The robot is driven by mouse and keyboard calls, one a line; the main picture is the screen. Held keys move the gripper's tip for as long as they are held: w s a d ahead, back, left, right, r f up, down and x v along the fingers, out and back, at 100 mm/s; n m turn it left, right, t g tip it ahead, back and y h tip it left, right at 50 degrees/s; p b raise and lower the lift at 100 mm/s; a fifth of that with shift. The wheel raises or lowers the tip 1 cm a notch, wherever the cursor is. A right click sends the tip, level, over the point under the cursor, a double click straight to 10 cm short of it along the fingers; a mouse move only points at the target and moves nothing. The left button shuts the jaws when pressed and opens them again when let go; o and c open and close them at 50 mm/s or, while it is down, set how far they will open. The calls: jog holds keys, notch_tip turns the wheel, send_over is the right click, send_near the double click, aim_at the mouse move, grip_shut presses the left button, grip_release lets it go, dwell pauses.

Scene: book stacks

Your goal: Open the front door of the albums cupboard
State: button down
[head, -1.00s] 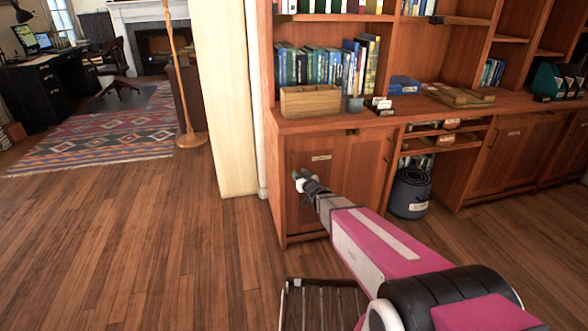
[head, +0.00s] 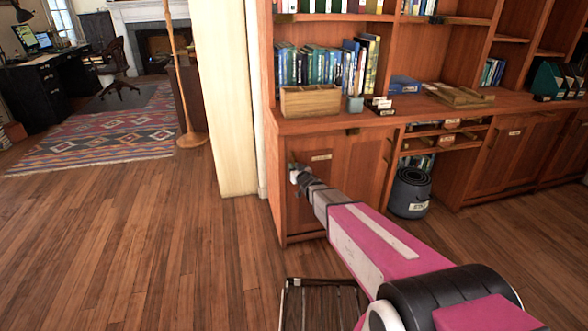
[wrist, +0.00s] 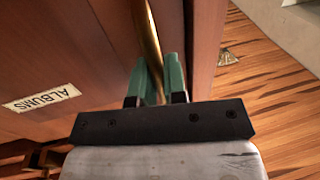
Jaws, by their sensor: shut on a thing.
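The albums cupboard's wooden front door (head: 345,185) is at the left end of the bookcase base. Its "ALBUMS" label (wrist: 41,98) is on the left of the wrist view, and a pale label (head: 321,157) shows on the door in the head view. My gripper (wrist: 156,78) has its green fingers shut around a brass bar handle (wrist: 152,38). In the head view my gripper (head: 294,173) is at the door's left side and hides most of the handle. The door looks shut or nearly so; I cannot tell whether it is slightly ajar.
A dark blue bin (head: 410,193) stands in the open bay right of the cupboard. A wooden box (head: 310,101) sits on the counter above. A pale wall end (head: 225,110) stands left of the cupboard. Wooden floor (head: 150,240) is clear at left.

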jog(key=w+d, duration=0.2)
jog(key=d, duration=0.5)
jog(key=w+d, duration=0.2)
jog(key=d, duration=0.5)
jog(key=w+d, duration=0.2)
jog(key=d, duration=0.4)
jog(key=shift+d, duration=0.4)
jog(key=c, duration=1.2)
grip_release()
send_near(333, 158)
jog(key=v, duration=0.4)
jog(key=shift+s+d, duration=0.15)
jog(key=shift+d, duration=0.05)
jog(key=shift+r, duration=0.1)
